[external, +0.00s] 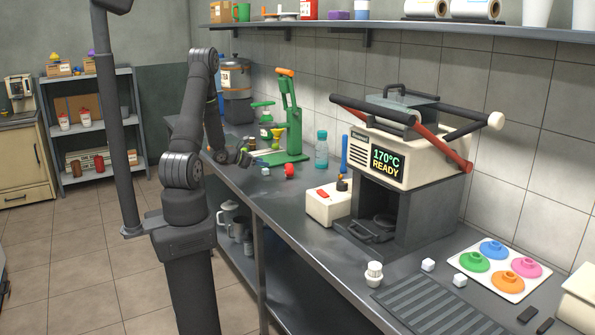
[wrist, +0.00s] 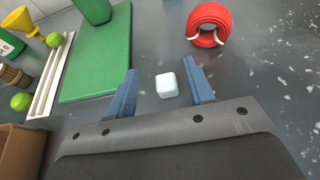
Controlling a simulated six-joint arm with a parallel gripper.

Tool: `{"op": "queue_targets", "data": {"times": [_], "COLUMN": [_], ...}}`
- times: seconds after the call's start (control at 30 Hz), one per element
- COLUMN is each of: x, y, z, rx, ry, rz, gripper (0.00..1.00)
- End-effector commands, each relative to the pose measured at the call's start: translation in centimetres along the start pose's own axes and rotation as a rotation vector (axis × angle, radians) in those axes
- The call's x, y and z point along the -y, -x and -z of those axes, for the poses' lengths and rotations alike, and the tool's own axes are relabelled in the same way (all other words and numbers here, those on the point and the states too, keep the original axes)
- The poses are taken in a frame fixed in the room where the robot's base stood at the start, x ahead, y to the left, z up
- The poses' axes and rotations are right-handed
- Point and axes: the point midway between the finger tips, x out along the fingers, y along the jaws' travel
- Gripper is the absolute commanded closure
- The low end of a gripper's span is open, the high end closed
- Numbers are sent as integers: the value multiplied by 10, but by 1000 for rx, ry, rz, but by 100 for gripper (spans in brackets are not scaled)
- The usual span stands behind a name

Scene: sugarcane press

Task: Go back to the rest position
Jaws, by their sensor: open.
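My gripper (external: 243,158) is open over the far part of the steel counter, with my arm bent down toward it. In the wrist view its two blue fingers (wrist: 161,72) stand apart. A small white cube (wrist: 167,84) appears in the gap between them, on the counter, with no finger touching it. The cube also shows in the external view (external: 265,171), just right of my gripper. Nothing is held.
A green press (external: 289,122) on a green base (wrist: 98,62) and a red coil (wrist: 208,22) are close by. A white control box (external: 328,204) and the machine reading "170°C READY" (external: 396,160) stand nearer on the counter. A wall shelf (external: 440,31) runs above.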

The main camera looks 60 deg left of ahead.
Motion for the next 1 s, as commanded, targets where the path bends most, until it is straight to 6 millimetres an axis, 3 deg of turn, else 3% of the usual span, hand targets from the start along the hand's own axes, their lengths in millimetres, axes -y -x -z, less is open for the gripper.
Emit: {"op": "queue_targets", "data": {"times": [0.8,1.0], "x": [117,117], "y": [25,34], "z": [-72,-93], "rx": [2,4], "ry": [-3,-3], "rz": [3,0], "gripper": [52,52]}}
